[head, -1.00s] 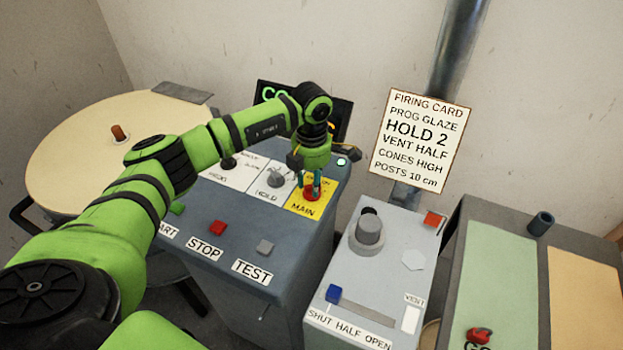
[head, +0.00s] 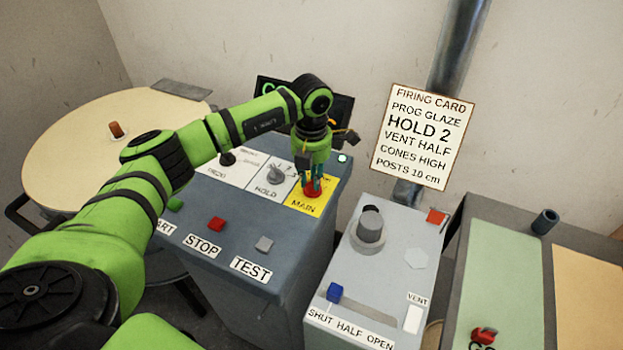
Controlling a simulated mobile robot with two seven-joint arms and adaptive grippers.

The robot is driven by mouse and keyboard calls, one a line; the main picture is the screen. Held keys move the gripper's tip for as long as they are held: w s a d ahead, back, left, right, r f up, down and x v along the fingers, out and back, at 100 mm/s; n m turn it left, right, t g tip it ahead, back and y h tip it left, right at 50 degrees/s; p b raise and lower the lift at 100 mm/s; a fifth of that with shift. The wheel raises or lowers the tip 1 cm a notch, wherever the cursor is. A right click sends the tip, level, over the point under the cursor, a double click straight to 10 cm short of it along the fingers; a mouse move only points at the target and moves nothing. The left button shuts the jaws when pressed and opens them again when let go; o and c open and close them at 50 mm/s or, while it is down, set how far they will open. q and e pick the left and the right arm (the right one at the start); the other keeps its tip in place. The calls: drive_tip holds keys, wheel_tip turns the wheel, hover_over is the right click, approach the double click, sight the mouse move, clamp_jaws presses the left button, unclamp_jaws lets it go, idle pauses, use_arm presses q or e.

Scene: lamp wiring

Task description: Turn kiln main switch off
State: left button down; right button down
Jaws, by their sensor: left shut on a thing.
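The main switch (head: 312,192) is a red knob on a yellow plate (head: 297,208) labelled MAIN, at the right end of the grey control panel. My left gripper (head: 314,184) points straight down over it, its fingers shut on the knob. The gripper hides most of the plate's upper lettering and part of the knob, so I cannot tell which position the switch points to. My right gripper is not in view.
The HOLD knob (head: 275,175) is close on the left. STOP (head: 216,224) and TEST (head: 264,244) buttons sit in front. A dark display (head: 340,118) stands behind. A grey vent box (head: 388,262) with a blue slider (head: 334,292) is at the right.

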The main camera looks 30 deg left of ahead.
use_arm(q)
drive_tip(key=n+b, duration=0.1)
drive_tip(key=n, duration=0.5)
drive_tip(key=shift+s+b, duration=0.15)
drive_tip(key=shift+b, duration=0.25)
drive_tip(key=n, duration=0.3)
drive_tip(key=shift+n+b, duration=0.35)
drive_tip(key=shift+n, duration=0.05)
drive_tip(key=shift+s+n, duration=0.1)
drive_tip(key=shift+n, duration=1.5)
drive_tip(key=c, duration=1.1)
unclamp_jaws()
